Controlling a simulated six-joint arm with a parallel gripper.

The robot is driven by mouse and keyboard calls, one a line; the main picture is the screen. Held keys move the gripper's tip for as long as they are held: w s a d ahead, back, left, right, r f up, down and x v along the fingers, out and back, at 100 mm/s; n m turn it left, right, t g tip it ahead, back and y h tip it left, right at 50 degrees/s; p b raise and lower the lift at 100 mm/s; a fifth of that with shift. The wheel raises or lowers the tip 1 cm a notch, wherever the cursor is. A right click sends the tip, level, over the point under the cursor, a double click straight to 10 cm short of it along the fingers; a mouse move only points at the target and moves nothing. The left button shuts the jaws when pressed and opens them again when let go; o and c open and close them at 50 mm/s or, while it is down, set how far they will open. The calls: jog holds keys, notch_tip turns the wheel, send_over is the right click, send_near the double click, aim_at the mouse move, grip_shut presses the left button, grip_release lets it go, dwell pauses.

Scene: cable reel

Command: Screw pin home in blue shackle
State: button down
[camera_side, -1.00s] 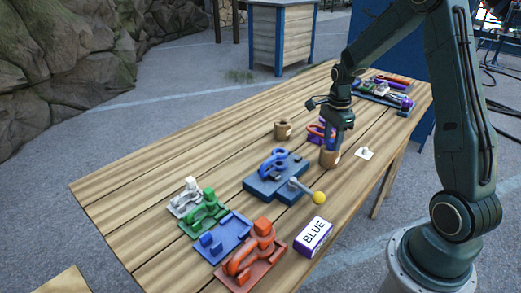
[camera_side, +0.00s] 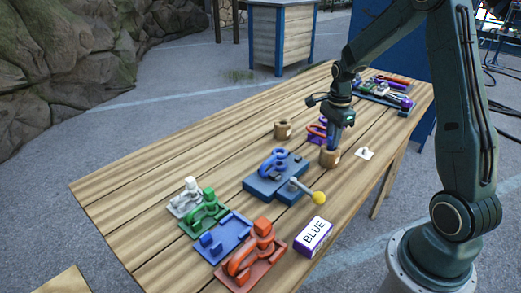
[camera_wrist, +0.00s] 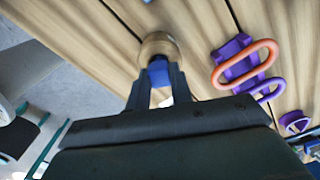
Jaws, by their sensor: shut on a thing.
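The blue shackle (camera_side: 272,162) stands on a blue fixture (camera_side: 262,186) in the middle of the table, with a yellow-knobbed lever (camera_side: 318,197) beside it. My gripper (camera_side: 333,148) is at a wooden cup (camera_side: 330,160) to the right of the fixture. In the wrist view my gripper (camera_wrist: 160,82) is shut on a blue pin (camera_wrist: 158,70), at the mouth of the wooden cup (camera_wrist: 157,45). The pin's lower end is hidden, so I cannot tell how much is inside the cup.
A second wooden cup (camera_side: 283,129) and an orange-and-purple shackle piece (camera_wrist: 245,65) are close by. White (camera_side: 187,197), green (camera_side: 205,212) and orange (camera_side: 252,258) pieces stand at the front left, with a box marked BLUE (camera_side: 313,236). A tray of coloured parts (camera_side: 385,92) lies at the back.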

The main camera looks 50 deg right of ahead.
jog(key=shift+r, duration=3.1)
jog(key=shift+r, duration=0.1)
jog(key=shift+r, duration=0.25)
notch_tip(320, 180, up, 7)
jog(key=w+a, duration=0.4)
jog(key=a, duration=0.3)
jog(key=w+a, duration=0.5)
jog(key=a, duration=0.3)
jog(key=shift+s+f, duration=0.2)
jog(key=shift+f, duration=2.5)
jog(key=shift+f, duration=0.5)
jog(key=shift+f, duration=1.2)
